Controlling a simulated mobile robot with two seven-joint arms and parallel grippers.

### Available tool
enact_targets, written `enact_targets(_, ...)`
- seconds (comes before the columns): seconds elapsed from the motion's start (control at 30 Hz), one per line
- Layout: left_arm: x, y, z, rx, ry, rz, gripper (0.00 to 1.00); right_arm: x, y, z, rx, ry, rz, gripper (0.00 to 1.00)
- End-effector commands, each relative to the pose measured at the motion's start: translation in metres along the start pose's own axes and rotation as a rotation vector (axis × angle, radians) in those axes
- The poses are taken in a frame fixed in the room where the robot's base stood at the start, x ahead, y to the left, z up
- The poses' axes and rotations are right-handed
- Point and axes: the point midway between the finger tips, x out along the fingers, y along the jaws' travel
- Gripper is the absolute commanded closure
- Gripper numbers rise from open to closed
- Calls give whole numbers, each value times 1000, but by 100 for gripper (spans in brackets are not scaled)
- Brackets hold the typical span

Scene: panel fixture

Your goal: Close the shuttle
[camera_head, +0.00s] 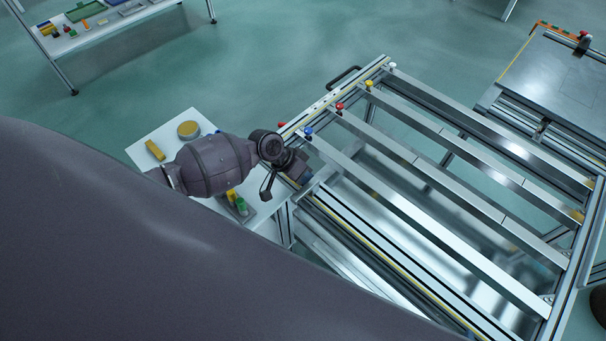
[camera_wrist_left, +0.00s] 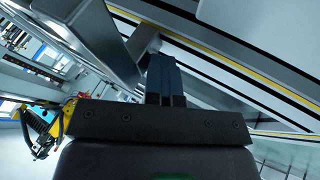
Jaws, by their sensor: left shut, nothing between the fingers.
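The panel fixture (camera_head: 470,190) is an aluminium frame with several long metal bars across it, at the centre right of the head view. Coloured knobs, among them a blue one (camera_head: 308,130) and a red one (camera_head: 339,106), line its upper left end. I cannot tell which part is the shuttle. My left gripper (camera_head: 300,178) is at the frame's near left corner, partly hidden by its wrist. In the left wrist view its dark fingers (camera_wrist_left: 165,80) are shut and empty, close to a metal bar (camera_wrist_left: 104,32) and a yellow-striped rail (camera_wrist_left: 235,66). I cannot tell whether they touch. My right gripper is out of view.
A small white table (camera_head: 148,133) with yellow and green parts stands under my left arm. A grey panel table (camera_head: 560,85) adjoins the fixture at upper right. Another parts table (camera_head: 120,28) is far upper left. Open floor (camera_head: 270,60) lies behind the fixture.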

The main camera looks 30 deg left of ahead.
Motion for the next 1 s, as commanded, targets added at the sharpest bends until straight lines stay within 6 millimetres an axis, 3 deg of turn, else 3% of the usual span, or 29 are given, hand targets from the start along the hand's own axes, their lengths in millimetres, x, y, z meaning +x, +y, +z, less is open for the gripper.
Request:
enact_targets(0.03, 4, 8, 1, 1, -3, 17, 100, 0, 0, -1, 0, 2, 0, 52)
enact_targets(0.17, -4, 8, 0, 2, -2, 17, 100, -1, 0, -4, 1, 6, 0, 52)
enact_targets(0.4, -46, 4, 0, 3, 1, 9, 100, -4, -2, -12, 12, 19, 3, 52)
enact_targets(0.7, -94, 0, 0, 0, 2, 4, 100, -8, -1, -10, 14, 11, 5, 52)
enact_targets(1.0, -109, -2, 1, -1, 0, 3, 100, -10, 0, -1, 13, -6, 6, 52)
